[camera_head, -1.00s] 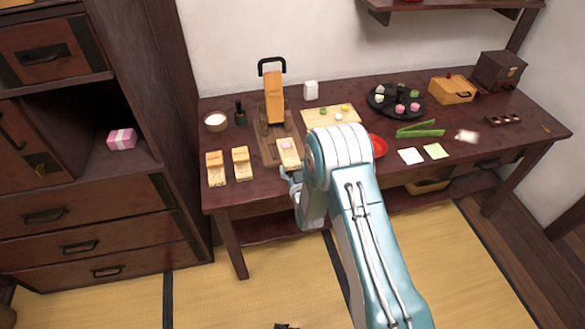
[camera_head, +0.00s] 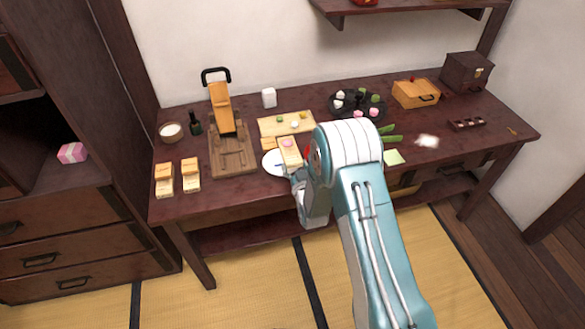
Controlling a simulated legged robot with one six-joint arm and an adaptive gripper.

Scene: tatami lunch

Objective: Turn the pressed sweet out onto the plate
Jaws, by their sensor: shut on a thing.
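My gripper (camera_head: 297,177) is at the front edge of the table, partly hidden by my arm. It is shut on the near end of a pale wooden mould (camera_head: 291,158). A pink pressed sweet (camera_head: 287,143) shows in the far part of the mould, facing up. A white plate (camera_head: 269,164) lies on the table just left of the mould, and the mould overlaps its right side in the picture. I cannot tell how high the mould is above the table.
A wooden press (camera_head: 232,151) with a raised lever stands left of the plate. Two more wooden moulds (camera_head: 164,180) (camera_head: 191,174) lie farther left. A board with sweets (camera_head: 270,127) is behind the plate. A dark round tray (camera_head: 345,112) stands farther right.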

